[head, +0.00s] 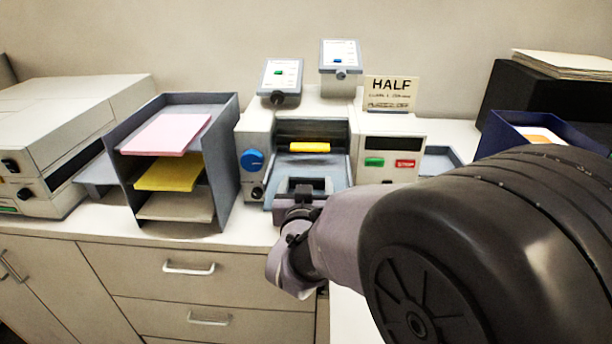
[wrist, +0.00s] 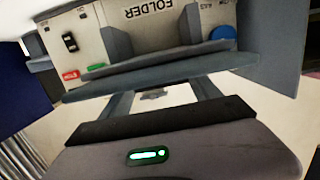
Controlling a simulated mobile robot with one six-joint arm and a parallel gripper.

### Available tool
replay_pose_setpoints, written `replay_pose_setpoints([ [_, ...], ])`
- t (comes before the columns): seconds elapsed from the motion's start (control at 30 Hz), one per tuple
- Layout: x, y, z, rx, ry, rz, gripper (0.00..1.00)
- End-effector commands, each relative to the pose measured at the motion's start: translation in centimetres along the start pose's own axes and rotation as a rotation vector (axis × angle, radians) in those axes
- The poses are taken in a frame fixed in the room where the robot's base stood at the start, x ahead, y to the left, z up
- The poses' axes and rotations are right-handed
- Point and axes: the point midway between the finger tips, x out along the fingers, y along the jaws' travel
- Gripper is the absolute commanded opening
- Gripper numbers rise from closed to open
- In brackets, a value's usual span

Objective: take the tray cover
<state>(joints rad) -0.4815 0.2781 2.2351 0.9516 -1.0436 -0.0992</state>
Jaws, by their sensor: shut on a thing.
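The folder machine (head: 258,128) stands on the counter, with a blue-grey sloping tray cover (head: 301,167) at its front opening. My gripper (head: 304,186) is at the near edge of this cover. In the wrist view the cover (wrist: 165,72) is a wide blue-grey plate across the picture, below the upside-down FOLDER lettering. The fingers of my gripper (wrist: 162,92) reach its near edge and are shut on it. Whether the cover is still attached to the machine cannot be told. A yellow piece (head: 309,147) lies in the opening behind it.
A grey paper rack (head: 228,160) with pink, yellow and pale sheets stands left of the machine. A white printer-like device (head: 80,130) is further left. A HALF sign (head: 391,87) is at the machine's right. A dark blue box (head: 500,131) stands at right, partly hidden by my arm.

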Motion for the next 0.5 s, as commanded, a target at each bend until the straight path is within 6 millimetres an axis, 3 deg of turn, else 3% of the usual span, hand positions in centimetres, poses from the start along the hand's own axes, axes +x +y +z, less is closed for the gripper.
replay_pose_setpoints([
  [0.17,0.00,0.01,-0.05,0.000,0.000,0.000,0.28],
  [0.2,0.00,0.01,-0.05,0.000,0.000,0.000,0.76],
  [0.3,0.00,0.01,-0.04,0.000,0.000,0.000,0.96],
  [0.5,-0.01,0.01,-0.02,0.000,0.000,0.000,0.98],
])
